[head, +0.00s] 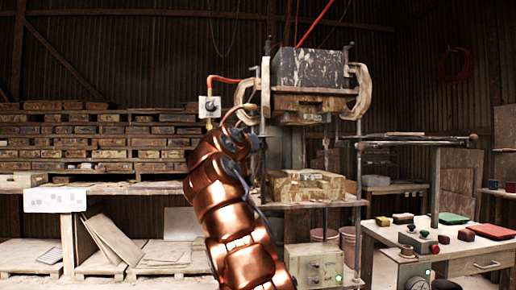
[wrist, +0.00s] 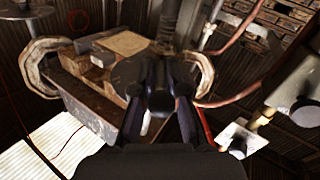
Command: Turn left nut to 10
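The press (head: 312,70) stands ahead in the head view, with a dark speckled block between pale curved clamps and upright rods at its sides. In the wrist view the dark fingers of my gripper (wrist: 162,85) stand on both sides of a dark round piece (wrist: 160,103), which looks like a nut at the end of a dark rod. I cannot tell whether the fingers touch it. In the head view my copper arm reaches to the press's left side, and its own wrist hides the gripper and the left nut. No number or dial marking is readable.
A grey switch box (head: 209,106) with red hose hangs close left of my arm; a similar box (wrist: 243,138) shows in the wrist view. A workbench (head: 455,241) with buttons and coloured trays stands right. Stacked tile racks (head: 90,140) line the back left.

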